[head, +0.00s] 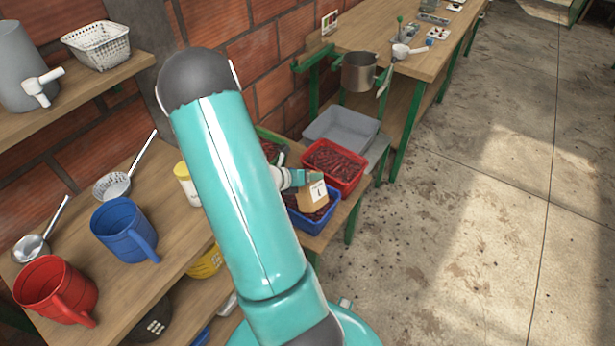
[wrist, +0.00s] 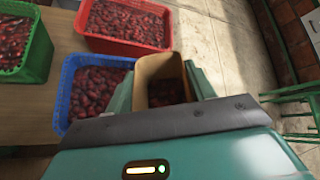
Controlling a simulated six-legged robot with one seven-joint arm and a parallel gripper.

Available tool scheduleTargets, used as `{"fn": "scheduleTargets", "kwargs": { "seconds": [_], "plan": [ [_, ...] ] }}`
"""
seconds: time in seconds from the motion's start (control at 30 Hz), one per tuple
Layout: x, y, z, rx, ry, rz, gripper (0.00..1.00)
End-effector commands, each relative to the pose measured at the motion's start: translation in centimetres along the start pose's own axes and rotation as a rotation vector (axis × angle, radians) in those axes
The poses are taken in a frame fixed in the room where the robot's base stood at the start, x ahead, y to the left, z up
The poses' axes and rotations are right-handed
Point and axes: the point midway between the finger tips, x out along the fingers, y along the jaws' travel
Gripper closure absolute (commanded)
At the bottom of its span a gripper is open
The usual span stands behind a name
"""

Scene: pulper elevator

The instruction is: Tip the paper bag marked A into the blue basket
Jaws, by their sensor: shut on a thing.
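A brown paper bag (head: 313,194) with a white label is held by my gripper (head: 298,179). In the wrist view the bag (wrist: 160,68) is open at the top and dark red cherries show inside. My gripper (wrist: 160,92) is shut on it, with a green finger on each side. The blue basket (head: 318,222) stands on the bench under and beside the bag, with dark red cherries in it. In the wrist view the blue basket (wrist: 66,88) is left of the bag. The bag's mark is too small to read surely.
A red basket of cherries (head: 335,166) stands behind the blue one. A green basket of cherries (wrist: 38,50) is at the left in the wrist view. A grey tub (head: 342,128) is farther back. Mugs and ladles crowd the near shelf at left.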

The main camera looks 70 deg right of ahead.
Motion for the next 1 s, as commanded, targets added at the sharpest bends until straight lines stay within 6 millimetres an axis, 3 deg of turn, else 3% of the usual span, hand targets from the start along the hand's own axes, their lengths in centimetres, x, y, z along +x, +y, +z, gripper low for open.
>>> {"fn": "scheduleTargets", "kwargs": {
  "seconds": [0.37,1.0],
  "plan": [
    [0.5,0.7,-0.1,-0.205,0.147,-0.063,0.86],
    [3.2,4.1,-1.7,-0.712,0.492,-0.22,0.86]
  ]
}}
